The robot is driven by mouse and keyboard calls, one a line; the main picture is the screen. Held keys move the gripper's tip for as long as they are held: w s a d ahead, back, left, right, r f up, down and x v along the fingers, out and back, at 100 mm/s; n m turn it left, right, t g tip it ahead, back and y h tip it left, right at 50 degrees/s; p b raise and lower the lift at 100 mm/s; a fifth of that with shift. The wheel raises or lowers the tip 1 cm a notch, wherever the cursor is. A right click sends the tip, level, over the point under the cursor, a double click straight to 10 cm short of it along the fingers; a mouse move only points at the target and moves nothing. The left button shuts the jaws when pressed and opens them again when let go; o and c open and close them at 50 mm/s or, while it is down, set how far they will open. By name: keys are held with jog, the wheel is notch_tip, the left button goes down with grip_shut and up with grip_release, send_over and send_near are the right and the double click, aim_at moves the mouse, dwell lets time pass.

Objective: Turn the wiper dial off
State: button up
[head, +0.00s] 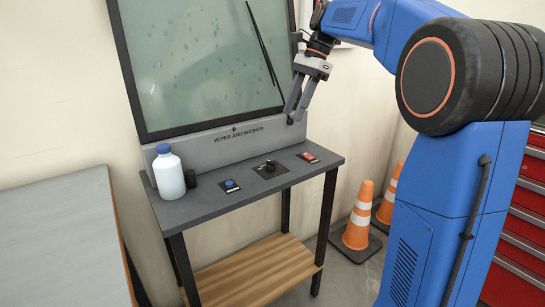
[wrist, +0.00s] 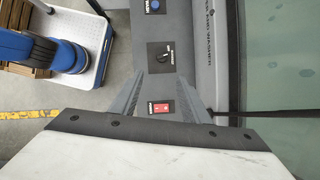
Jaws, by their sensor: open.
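The wiper dial (head: 269,165) is a black knob on a dark square plate in the middle of the grey bench top (head: 230,200). It also shows in the wrist view (wrist: 167,57), above and between my fingers, with nothing touching it. My gripper (head: 293,115) is open and empty, above the right rear part of the bench, up and to the right of the dial. In the wrist view my gripper (wrist: 160,95) has its two fingers spread on either side of the red switch (wrist: 161,108). The dial's pointer setting is too small to read.
A blue button (head: 230,185) is left of the dial, and the red switch (head: 308,157) is right of it. A pale bottle (head: 169,173) with a blue cap and a black cap (head: 190,179) stand at the left end. A windshield (head: 205,60) rises behind. Orange cones (head: 358,218) stand right.

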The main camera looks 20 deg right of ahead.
send_near(271, 165)
jog(key=x, duration=0.7)
jog(key=shift+w+f, duration=0.35)
jog(key=shift+f, duration=0.1)
